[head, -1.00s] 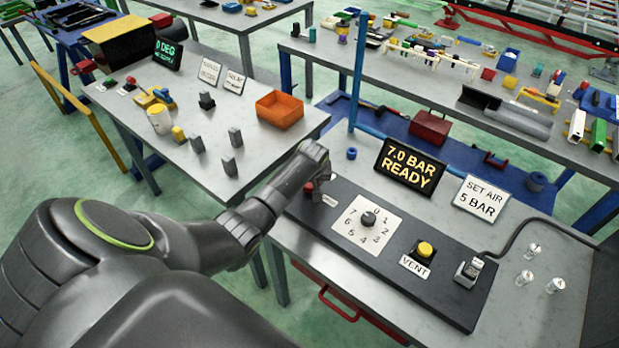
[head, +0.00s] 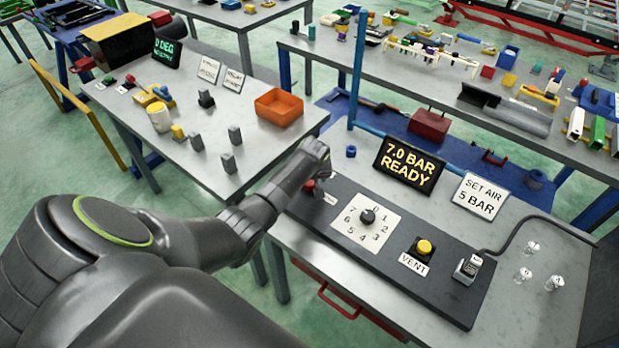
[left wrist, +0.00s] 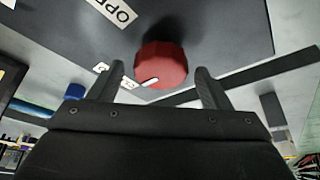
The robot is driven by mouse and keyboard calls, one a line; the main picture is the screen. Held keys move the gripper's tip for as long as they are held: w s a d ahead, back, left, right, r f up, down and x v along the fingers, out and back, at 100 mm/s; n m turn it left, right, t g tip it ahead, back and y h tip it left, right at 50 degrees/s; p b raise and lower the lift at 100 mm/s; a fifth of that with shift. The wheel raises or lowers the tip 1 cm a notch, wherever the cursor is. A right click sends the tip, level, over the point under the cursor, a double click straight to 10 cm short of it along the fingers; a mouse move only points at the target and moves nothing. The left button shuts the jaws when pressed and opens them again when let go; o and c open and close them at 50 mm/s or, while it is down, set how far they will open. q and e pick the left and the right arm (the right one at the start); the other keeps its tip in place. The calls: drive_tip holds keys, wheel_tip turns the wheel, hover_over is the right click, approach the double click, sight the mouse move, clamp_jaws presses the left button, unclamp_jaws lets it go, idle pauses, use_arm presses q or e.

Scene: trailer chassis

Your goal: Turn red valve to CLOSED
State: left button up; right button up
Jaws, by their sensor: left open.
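The red valve (left wrist: 161,65) is a round red knob with a white pointer mark. In the left wrist view it lies between and just beyond the open fingers of my left gripper (left wrist: 158,88). The white pointer is at the knob's lower left, toward a partly hidden white label (left wrist: 108,75). Another label reading "OPE" (left wrist: 118,10) is above left. In the head view the red valve (head: 309,186) is at the left end of the dark panel (head: 400,252), beside my left gripper (head: 318,180). Whether the fingers touch the knob cannot be told. My right gripper is not seen.
The panel also carries a numbered dial (head: 367,216), a yellow VENT button (head: 424,247) and a small boxed fitting (head: 467,268). A display reading "7.0 BAR READY" (head: 409,166) and a "SET AIR 5 BAR" sign (head: 480,196) stand behind. An orange bin (head: 279,106) is on the left table.

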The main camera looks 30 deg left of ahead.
use_arm(q)
drive_tip(key=b+v, duration=0.3)
drive_tip(key=v, duration=1.4)
drive_tip(key=shift+r, duration=0.15)
